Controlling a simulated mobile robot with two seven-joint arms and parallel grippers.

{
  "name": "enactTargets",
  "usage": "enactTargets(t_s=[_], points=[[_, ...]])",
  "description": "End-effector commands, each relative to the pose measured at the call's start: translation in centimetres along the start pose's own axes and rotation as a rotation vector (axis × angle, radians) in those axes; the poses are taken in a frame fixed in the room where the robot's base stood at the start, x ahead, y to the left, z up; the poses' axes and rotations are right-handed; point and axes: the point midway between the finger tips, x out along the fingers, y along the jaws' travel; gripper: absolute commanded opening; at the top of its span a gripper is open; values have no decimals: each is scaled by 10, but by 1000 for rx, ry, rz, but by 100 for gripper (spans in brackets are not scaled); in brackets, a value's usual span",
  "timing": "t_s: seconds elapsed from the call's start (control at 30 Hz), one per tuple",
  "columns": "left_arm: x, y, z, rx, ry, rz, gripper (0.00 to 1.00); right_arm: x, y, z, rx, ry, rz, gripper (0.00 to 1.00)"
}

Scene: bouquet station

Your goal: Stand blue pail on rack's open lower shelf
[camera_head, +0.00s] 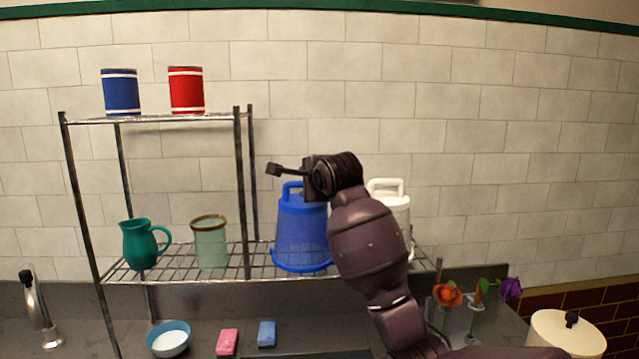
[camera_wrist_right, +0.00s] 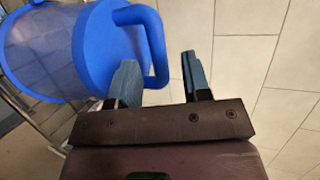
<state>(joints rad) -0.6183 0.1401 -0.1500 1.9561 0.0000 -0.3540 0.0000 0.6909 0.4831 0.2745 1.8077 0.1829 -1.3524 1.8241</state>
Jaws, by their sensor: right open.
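The blue pail (camera_head: 300,235) stands upright on the wire lower shelf (camera_head: 240,272) of the rack, right of the tall post, with its handle up. The right wrist view shows its blue top and looped handle (camera_wrist_right: 152,30). My right gripper (camera_head: 274,170) is at the height of the handle, its arm coming in from the lower right. In the right wrist view my right gripper (camera_wrist_right: 159,66) is open, with part of the handle between its fingers. The fingers do not look closed on it. My left gripper is not in view.
A white handled pail (camera_head: 388,186) is partly hidden behind my arm. A teal pitcher (camera_head: 140,245) and a pale green jar (camera_head: 210,243) share the lower shelf. Blue (camera_head: 121,93) and red (camera_head: 186,91) cans stand on top. A bowl (camera_head: 169,338), sponges, flowers and a cream canister (camera_head: 566,335) are below.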

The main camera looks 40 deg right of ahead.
Motion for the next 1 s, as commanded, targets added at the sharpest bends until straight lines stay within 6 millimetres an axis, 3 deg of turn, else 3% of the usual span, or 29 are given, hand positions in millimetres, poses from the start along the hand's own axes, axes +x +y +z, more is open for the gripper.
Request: enactTargets(t_s=[0.2, 0.43, 0.6, 1.0], points=[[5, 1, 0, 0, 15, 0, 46, -42, 1, 0, 1, -1, -4, 44], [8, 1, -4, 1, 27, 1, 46, -74, 0, 0, -1, 0, -2, 44], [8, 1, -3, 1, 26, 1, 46, -83, 0, 0, -1, 1, 0, 44], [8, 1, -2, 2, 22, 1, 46, -84, 0, 0, -1, 1, 0, 44]])
